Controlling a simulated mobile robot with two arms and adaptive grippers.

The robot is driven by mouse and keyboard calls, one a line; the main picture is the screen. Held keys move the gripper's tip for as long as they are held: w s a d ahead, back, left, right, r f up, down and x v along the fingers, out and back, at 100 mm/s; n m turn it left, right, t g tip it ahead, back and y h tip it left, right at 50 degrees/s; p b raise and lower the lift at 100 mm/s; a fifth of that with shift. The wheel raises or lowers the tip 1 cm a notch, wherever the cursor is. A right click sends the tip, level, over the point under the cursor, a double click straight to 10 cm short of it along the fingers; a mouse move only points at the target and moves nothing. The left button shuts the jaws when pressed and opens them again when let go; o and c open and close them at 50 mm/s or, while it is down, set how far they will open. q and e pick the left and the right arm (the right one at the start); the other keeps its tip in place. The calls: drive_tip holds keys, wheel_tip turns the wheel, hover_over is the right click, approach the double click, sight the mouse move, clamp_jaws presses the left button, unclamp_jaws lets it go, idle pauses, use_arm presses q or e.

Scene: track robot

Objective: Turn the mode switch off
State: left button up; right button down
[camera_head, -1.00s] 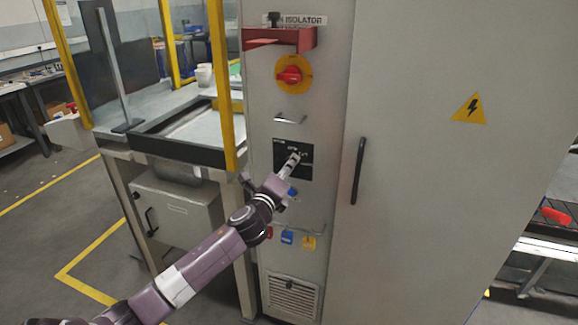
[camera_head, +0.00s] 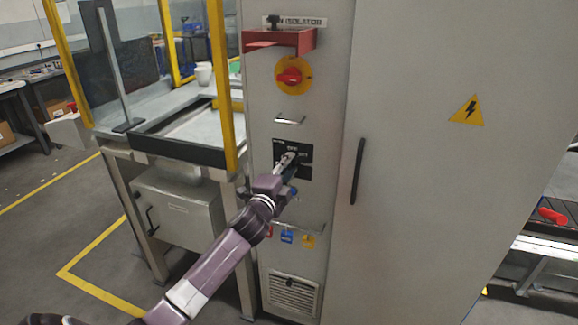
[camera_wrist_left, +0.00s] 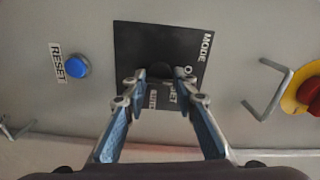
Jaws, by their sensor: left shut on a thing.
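The mode switch is a dark knob (camera_wrist_left: 160,71) on a black panel marked MODE (camera_wrist_left: 128,38). The panel also shows in the head view (camera_head: 304,172) on the narrow grey cabinet front. My left gripper (camera_wrist_left: 161,76) has its two fingers on either side of the knob and is shut on it. In the head view the left gripper (camera_head: 286,164) reaches up to the panel from the lower left. The fingers hide part of the panel's lettering, and I cannot read the knob's pointing direction. My right gripper is not in view.
A blue RESET button (camera_wrist_left: 75,66) is beside the panel. A metal handle (camera_wrist_left: 266,90) and the red-and-yellow isolator knob (camera_head: 290,76) are on the other side. A red bracket (camera_head: 290,40) juts out higher up. Padlocks (camera_head: 287,237) hang below.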

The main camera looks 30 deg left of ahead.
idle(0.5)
use_arm(q)
drive_tip(key=o, duration=1.1)
drive_tip(key=v, duration=1.2)
